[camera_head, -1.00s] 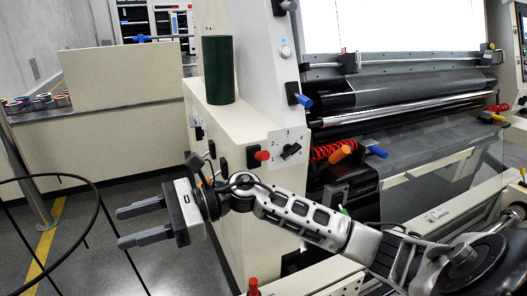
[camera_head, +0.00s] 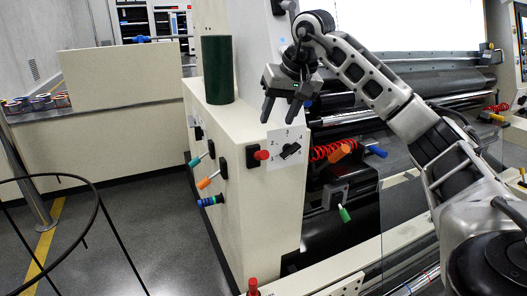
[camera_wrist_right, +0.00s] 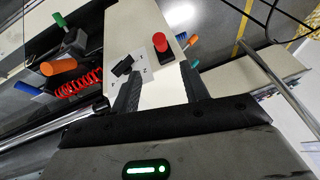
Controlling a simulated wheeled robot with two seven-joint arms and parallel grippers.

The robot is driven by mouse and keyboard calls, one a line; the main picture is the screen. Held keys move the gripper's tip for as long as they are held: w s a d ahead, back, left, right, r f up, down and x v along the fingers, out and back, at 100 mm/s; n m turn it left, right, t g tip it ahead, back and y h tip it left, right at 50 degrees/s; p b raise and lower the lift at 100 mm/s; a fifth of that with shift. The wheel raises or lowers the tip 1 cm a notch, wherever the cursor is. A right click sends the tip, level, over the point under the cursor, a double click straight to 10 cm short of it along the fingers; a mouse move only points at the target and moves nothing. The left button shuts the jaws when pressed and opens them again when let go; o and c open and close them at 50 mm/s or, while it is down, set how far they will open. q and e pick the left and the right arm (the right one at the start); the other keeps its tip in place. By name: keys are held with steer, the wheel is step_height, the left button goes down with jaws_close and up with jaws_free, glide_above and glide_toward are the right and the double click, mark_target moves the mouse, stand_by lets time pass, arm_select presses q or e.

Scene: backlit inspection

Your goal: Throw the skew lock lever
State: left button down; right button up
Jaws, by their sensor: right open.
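Which control is the skew lock lever is not marked legibly. Candidates are the teal-tipped (camera_head: 195,161), orange-tipped (camera_head: 206,182) and blue-green-tipped (camera_head: 210,201) levers on the cabinet's left side. On the press are an orange handle (camera_head: 341,152), a blue handle (camera_head: 377,151) and a green-tipped lever (camera_head: 344,213). My right gripper (camera_head: 280,113) is open and empty, pointing down above the numbered black rotary switch (camera_head: 290,151). In the right wrist view, its fingers (camera_wrist_right: 158,75) reach toward that switch (camera_wrist_right: 123,65) and the red knob (camera_wrist_right: 160,41). My left gripper is out of view.
A dark green cylinder (camera_head: 218,70) stands on the cream cabinet (camera_head: 250,210). A red coiled hose (camera_head: 322,152) is right of the switch plate. A clear panel (camera_head: 405,215) fronts the rollers. A black wire hoop (camera_head: 95,195) is at left; grey floor lies beyond.

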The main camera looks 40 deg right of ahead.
mark_target(264, 151)
steer(key=x, duration=1.1)
steer(key=shift+w+f, duration=0.1)
steer(key=shift+f, duration=0.05)
steer(key=shift+w+f, duration=0.2)
steer(key=shift+f, duration=0.2)
jaws_close()
steer(key=shift+f, duration=0.1)
